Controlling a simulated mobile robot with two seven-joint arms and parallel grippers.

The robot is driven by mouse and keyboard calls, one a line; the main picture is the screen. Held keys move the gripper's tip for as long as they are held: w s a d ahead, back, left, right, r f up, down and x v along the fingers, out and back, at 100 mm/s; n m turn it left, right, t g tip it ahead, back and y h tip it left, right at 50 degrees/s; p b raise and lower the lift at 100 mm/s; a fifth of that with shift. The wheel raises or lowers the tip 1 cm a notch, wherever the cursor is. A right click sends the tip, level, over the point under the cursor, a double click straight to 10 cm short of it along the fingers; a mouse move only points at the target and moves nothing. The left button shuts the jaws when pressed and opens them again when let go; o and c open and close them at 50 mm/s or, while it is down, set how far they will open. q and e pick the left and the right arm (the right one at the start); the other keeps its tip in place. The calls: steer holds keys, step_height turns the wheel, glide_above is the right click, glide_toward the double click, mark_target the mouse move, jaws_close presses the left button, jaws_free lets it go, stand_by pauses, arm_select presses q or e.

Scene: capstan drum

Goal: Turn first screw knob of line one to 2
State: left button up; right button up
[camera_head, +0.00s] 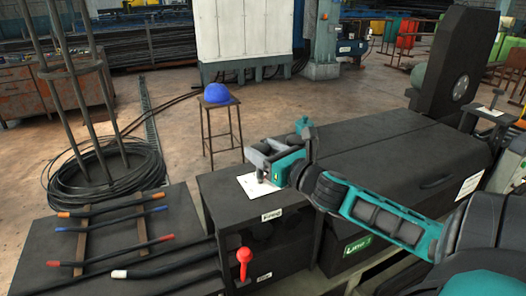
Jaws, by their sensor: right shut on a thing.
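My right arm comes in from the right over the black machine (228,190). Its gripper (262,174) is at the machine's top left, pointing down over a white dial plate (250,188). The gripper is shut on the screw knob, which is mostly hidden by the fingers. The plate's markings are too small to read, so I cannot tell the knob's setting. My left gripper is not in view.
A red-handled lever (243,258) stands at the machine's front. A green line label (358,245) is on the front to its right. Rods with coloured ends (112,254) lie at left. A blue helmet (217,94) rests on a stool behind; open floor surrounds it.

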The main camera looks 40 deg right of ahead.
steer(key=shift+d+n+g+y, duration=0.15)
steer(key=shift+n+y, duration=0.7)
steer(key=shift+y, duration=0.45)
steer(key=shift+d+n+g+y, duration=0.15)
steer(key=shift+n+y, duration=0.7)
steer(key=shift+y, duration=0.75)
steer(key=o, duration=1)
steer(key=shift+a, duration=0.1)
steer(key=shift+s+d+f, duration=0.1)
steer(key=shift+s+d, duration=0.15)
steer(key=shift+s, duration=0.4)
steer(key=v, duration=1.1)
steer(key=shift+s+d, duration=0.1)
steer(key=shift+s, duration=0.15)
steer(key=shift+c, duration=0.2)
